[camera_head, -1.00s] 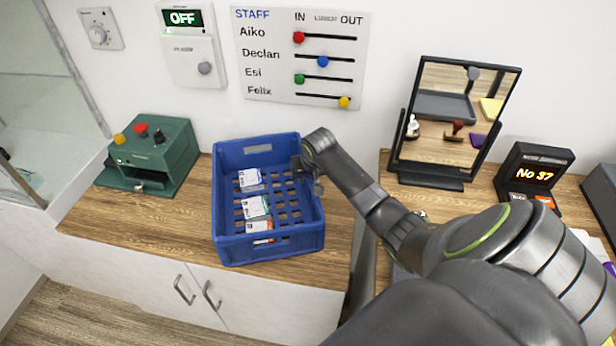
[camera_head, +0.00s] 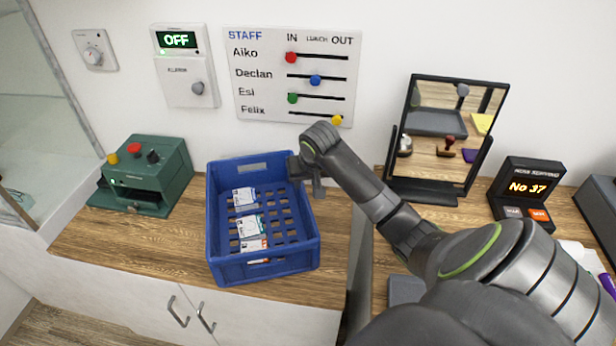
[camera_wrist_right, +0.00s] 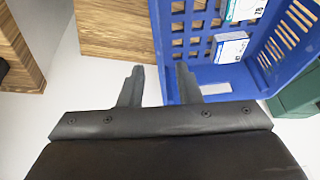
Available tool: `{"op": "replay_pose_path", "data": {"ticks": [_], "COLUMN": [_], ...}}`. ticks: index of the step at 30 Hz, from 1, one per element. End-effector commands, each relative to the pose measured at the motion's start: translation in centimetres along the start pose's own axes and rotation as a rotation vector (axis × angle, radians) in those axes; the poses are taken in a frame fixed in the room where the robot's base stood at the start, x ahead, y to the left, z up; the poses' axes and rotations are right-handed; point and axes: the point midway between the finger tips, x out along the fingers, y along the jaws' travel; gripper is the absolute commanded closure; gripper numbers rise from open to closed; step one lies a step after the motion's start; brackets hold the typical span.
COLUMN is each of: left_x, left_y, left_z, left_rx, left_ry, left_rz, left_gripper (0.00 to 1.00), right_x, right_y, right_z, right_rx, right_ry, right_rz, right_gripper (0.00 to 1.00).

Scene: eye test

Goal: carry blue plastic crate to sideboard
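The blue plastic crate (camera_head: 232,272) stands upright on the wood-topped cabinet with white doors, which looks like the sideboard (camera_head: 105,235). Several small white cartons (camera_head: 250,227) lie in it. My right gripper (camera_head: 310,184) is at the crate's right side near the back corner. In the right wrist view its two fingers (camera_wrist_right: 159,78) are apart with nothing clamped between them; the edge of the crate (camera_wrist_right: 210,76) shows between and beyond the fingers. I cannot tell whether they touch it. My left gripper is not in view.
A green device (camera_head: 165,180) with knobs stands left of the crate, with bare wood between. Wall panels hang behind.

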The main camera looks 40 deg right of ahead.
Motion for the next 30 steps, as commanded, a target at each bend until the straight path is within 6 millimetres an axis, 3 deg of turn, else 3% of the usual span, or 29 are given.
{"op": "replay_pose_path", "data": {"ticks": [7,30], "left_x": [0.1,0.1], "left_y": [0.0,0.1], "left_z": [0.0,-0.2], "left_rx": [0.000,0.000], "left_ry": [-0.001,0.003], "left_rz": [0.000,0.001], "left_gripper": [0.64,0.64], "right_x": [-2.3,-2.5], "right_y": [0.0,0.0], "right_z": [0.0,0.0], "right_rx": [0.001,0.000], "right_ry": [0.000,-0.001], "right_rz": [0.000,0.000], "right_gripper": [0.69,0.69]}}
